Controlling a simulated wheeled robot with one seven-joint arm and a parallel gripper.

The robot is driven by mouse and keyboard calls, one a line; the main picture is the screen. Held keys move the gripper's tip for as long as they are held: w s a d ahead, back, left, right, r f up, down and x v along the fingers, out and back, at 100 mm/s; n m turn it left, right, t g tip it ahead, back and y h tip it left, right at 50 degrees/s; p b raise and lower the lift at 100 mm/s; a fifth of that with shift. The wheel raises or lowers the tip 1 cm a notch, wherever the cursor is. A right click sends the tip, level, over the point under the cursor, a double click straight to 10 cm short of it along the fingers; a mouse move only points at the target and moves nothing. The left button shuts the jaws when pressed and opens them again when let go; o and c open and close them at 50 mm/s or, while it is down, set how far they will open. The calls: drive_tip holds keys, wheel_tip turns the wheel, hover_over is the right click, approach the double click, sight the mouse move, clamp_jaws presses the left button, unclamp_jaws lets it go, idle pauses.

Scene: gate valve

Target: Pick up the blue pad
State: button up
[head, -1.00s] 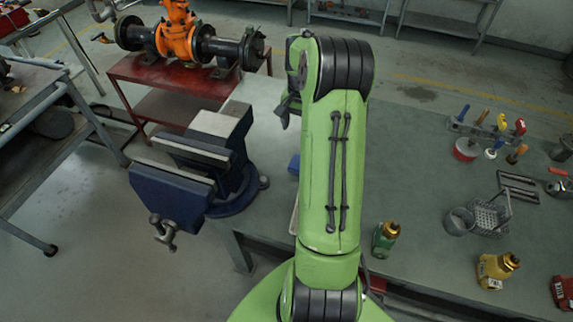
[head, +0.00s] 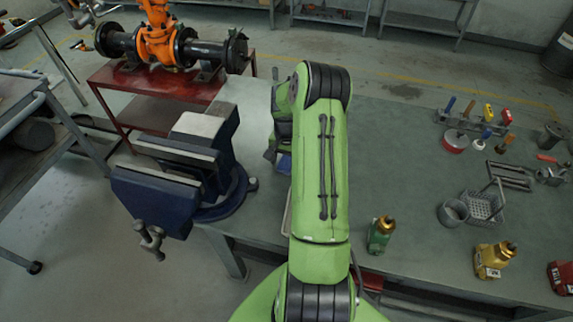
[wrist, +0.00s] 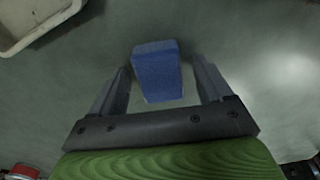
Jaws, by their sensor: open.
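The blue pad (wrist: 157,70) is a small blue block on the grey-green bench top. In the wrist view it lies between and just ahead of the two fingers of my gripper (wrist: 163,85). The fingers are open, with a gap on each side of the pad. In the head view a small part of the blue pad (head: 284,164) shows beside my green arm, which hides the rest. My gripper (head: 271,152) is partly hidden there too, close to the pad. I cannot tell the exact height of the fingers above the bench.
A blue vise (head: 190,170) stands at the bench's left edge, close to my arm. A pale tray (wrist: 35,22) lies near the pad. A green bottle (head: 381,235), a wire basket (head: 486,206) and a tool rack (head: 475,125) stand to the right. The bench beyond the arm is clear.

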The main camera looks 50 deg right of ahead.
drive_tip(key=shift+c, duration=0.4)
drive_tip(key=c, duration=1)
